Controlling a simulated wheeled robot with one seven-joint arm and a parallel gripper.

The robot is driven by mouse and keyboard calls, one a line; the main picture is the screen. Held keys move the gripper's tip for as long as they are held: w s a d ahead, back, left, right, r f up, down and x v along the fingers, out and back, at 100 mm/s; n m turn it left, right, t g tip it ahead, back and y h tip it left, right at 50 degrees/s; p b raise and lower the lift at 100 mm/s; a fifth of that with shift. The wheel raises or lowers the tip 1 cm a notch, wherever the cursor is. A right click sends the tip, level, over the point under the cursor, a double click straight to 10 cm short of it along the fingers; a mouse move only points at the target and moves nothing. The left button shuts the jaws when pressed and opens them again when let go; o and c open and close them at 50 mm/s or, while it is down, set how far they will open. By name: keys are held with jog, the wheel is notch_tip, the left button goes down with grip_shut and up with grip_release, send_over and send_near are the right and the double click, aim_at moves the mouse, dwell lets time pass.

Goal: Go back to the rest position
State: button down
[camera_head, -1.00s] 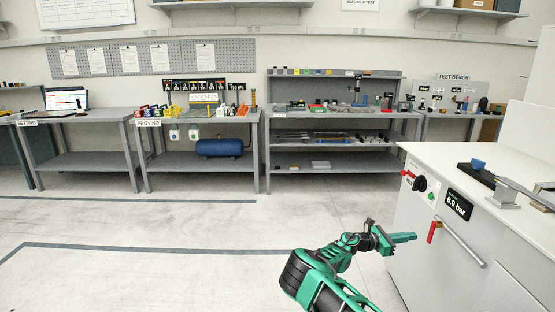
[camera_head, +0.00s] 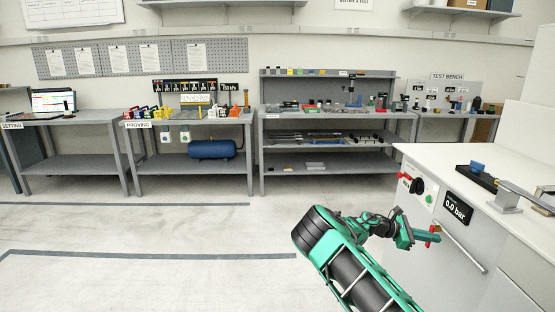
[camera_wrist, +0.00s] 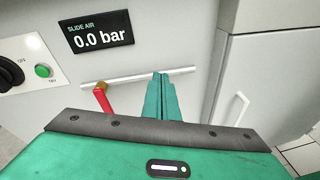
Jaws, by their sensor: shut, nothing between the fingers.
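My gripper (camera_head: 427,236) is at the end of my green and black arm, in front of the white cabinet (camera_head: 415,258) on the right. In the wrist view its green fingers (camera_wrist: 161,98) are together with nothing between them. They appear in front of the cabinet's face, just right of a red lever (camera_wrist: 103,98) and over a long silver bar (camera_wrist: 130,76). I cannot tell whether they touch the cabinet. In the head view the red lever (camera_head: 434,230) is partly hidden by the gripper.
The cabinet face carries a black "0.0 bar" display (camera_head: 458,208), a black knob (camera_head: 417,186) and a green button (camera_head: 429,199). A black fixture with a blue part (camera_head: 477,166) is on its top. Grey benches (camera_head: 190,120) line the back wall. The floor (camera_head: 150,225) at left is clear.

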jog(key=s+d+r+m+g+y, duration=0.2)
jog(key=s+r+m+y, duration=0.25)
jog(key=s, duration=0.55)
jog(key=s+d+r+m+g+y, duration=0.1)
jog(key=s+d+r+m+y, duration=0.2)
jog(key=s+m, duration=0.5)
jog(key=s+a+r+m+t+y, duration=0.1)
jog(key=s+a+r+m+y, duration=0.1)
jog(key=s+a, duration=0.5)
jog(key=s+a+r+m+t+y, duration=0.2)
jog(key=s+a, duration=0.4)
jog(key=s, duration=0.8)
jog(key=s+a+r+m+t+y, duration=0.1)
jog(key=s+a+r+m+y, duration=0.3)
jog(key=s, duration=0.7)
jog(key=a+r, duration=0.2)
jog(key=a, duration=0.1)
jog(key=shift+s+a, duration=0.15)
jog(key=shift+a, duration=0.2)
jog(key=shift+w+f, duration=0.2)
jog(key=shift+w, duration=0.4)
